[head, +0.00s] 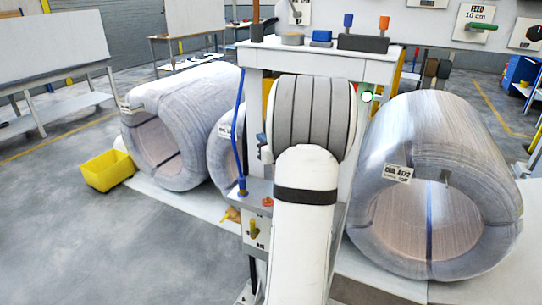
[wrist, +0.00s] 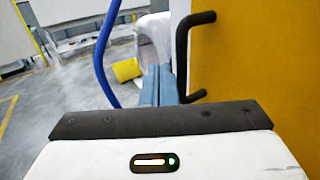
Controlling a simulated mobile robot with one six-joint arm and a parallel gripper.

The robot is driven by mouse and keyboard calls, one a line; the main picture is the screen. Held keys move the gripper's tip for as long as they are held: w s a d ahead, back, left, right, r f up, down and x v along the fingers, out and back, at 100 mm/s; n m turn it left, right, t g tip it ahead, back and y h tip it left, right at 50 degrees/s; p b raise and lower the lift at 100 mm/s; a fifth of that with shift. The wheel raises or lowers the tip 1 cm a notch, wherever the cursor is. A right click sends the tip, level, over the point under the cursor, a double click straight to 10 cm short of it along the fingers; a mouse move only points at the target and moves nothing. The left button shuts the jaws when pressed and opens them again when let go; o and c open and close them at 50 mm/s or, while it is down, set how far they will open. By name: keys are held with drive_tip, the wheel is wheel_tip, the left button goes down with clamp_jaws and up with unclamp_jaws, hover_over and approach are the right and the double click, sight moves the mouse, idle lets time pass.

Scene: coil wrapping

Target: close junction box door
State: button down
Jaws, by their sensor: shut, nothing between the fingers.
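A yellow panel (wrist: 258,60), which looks like the junction box door, fills the right of the wrist view. A black bar handle (wrist: 182,50) stands out from its left side. My gripper (wrist: 163,70) has its blue-grey fingers together with nothing between them. They are just left of the handle's lower part; I cannot tell whether they touch it. In the head view my arm hides the gripper and most of the area behind it. How far the door is open cannot be told.
A blue upright tube (wrist: 103,55) is left of my gripper, also seen in the head view (head: 240,130). Wrapped coils stand left (head: 190,100) and right (head: 440,130) of my arm. A yellow bin (head: 108,172) is on the floor at left. The left floor is largely clear.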

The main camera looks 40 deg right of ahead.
drive_tip(key=shift+s+d, duration=0.2)
drive_tip(key=shift+d, duration=0.4)
